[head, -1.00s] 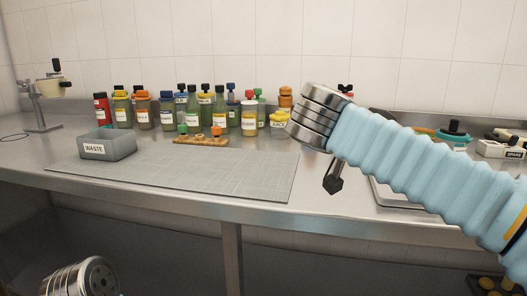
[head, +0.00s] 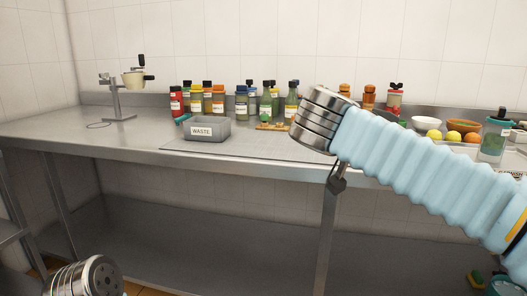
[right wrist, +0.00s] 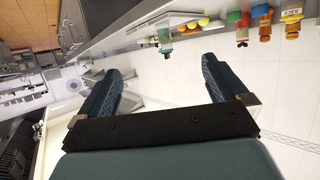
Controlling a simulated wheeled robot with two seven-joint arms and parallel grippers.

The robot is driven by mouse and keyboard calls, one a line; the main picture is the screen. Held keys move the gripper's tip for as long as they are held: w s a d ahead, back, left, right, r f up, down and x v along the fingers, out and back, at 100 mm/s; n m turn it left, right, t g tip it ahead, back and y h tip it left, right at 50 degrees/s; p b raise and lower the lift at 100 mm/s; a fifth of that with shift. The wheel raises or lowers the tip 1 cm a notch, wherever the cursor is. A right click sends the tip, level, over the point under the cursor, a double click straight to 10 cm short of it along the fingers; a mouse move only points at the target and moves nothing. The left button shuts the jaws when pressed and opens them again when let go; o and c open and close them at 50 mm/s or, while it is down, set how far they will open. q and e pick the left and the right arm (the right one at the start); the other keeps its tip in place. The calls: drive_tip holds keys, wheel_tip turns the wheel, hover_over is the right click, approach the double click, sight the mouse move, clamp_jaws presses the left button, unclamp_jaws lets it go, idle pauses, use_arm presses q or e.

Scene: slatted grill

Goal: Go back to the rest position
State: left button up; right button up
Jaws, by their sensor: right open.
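My right gripper (right wrist: 164,67) is open in the right wrist view, with its two dark fingers spread and nothing between them. In the head view my right arm, in a light blue ribbed sleeve, reaches in from the right and hides most of the gripper. Only a dark part of the right gripper (head: 338,180) shows below the wrist, in front of the bench's front edge. Of my left arm only a metal link shows at the bottom left; the left gripper is out of view.
A steel workbench (head: 120,146) runs along the tiled wall. On it stand a grey WASTE bin (head: 206,130), several sauce bottles (head: 219,100), a clamp stand (head: 114,100) and, at right, a white bowl (head: 425,123) and fruit. A lower shelf (head: 190,225) lies beneath.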

drive_tip(key=w+a+f+n+t, duration=0.2)
drive_tip(key=w+f+n+t, duration=0.3)
drive_tip(key=w+f, duration=1)
drive_tip(key=w+a+f+n+t+y, duration=0.15)
drive_tip(key=f+y, duration=0.25)
drive_tip(key=f, duration=0.8)
drive_tip(key=w+a+f+n+y, duration=0.1)
drive_tip(key=a+f+n+y, duration=0.25)
drive_tip(key=f, duration=0.95)
drive_tip(key=s+a+f+g+y, duration=0.2)
drive_tip(key=s+f+g+y, duration=0.1)
drive_tip(key=s+f, duration=0.55)
drive_tip(key=s+a+f+g+y, duration=0.1)
drive_tip(key=s+f+g+y, duration=0.3)
drive_tip(key=f, duration=0.8)
drive_tip(key=s+a+f+g, duration=0.1)
drive_tip(key=s+f, duration=0.3)
drive_tip(key=s, duration=0.6)
drive_tip(key=s+a+f+g+y, duration=0.1)
drive_tip(key=s+f+g, duration=0.3)
drive_tip(key=s, duration=0.6)
drive_tip(key=shift+a+f+g, duration=0.2)
drive_tip(key=shift+g, duration=0.15)
